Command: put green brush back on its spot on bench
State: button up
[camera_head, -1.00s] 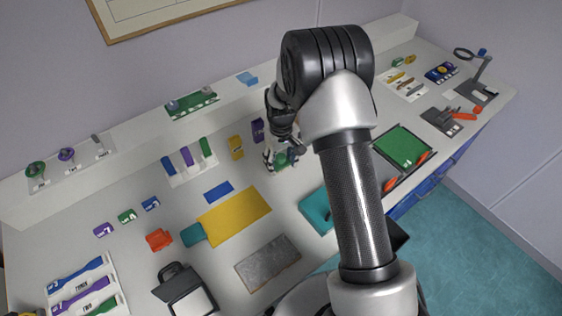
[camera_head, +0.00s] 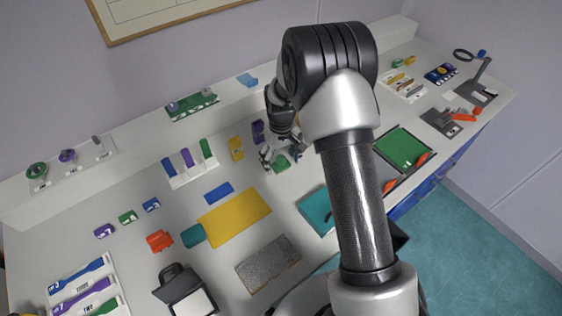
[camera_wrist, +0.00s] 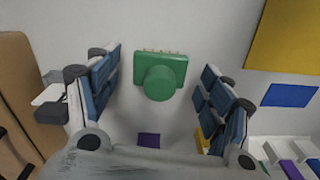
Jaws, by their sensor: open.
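The green brush (camera_head: 282,164) is on the white bench, near the middle toward the back. In the wrist view the green brush (camera_wrist: 160,78) shows a round knob on a rectangular block, with short tan bristles along the far edge. My gripper (camera_head: 280,157) is low over the bench at the brush. In the wrist view my gripper (camera_wrist: 161,70) is open, with one blue-padded finger on each side of the brush and clear gaps between. The brush's underside is hidden, and I see no distinct marking for its spot.
A purple block (camera_head: 258,131) and a yellow block (camera_head: 236,148) stand just left of my gripper. A yellow sheet (camera_head: 234,217) and a blue piece (camera_head: 218,192) lie in front. A green mat (camera_head: 402,147) is on the right. Bare bench surrounds the brush.

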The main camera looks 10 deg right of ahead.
notch_tip(320, 180, up, 10)
jog(key=shift+r+p, duration=0.25)
jog(key=shift+p, duration=1)
notch_tip(320, 180, up, 10)
jog(key=t, duration=0.1)
send_over(281, 158)
jog(key=s, duration=0.4)
jog(key=s+r+m+t, duration=0.1)
jog(key=s+r, duration=0.7)
jog(key=s+r+m+t, duration=0.1)
jog(key=s+r+t, duration=0.1)
jog(key=s, duration=1.7)
jog(key=shift+r+m+t, duration=0.3)
jog(key=shift+r, duration=0.55)
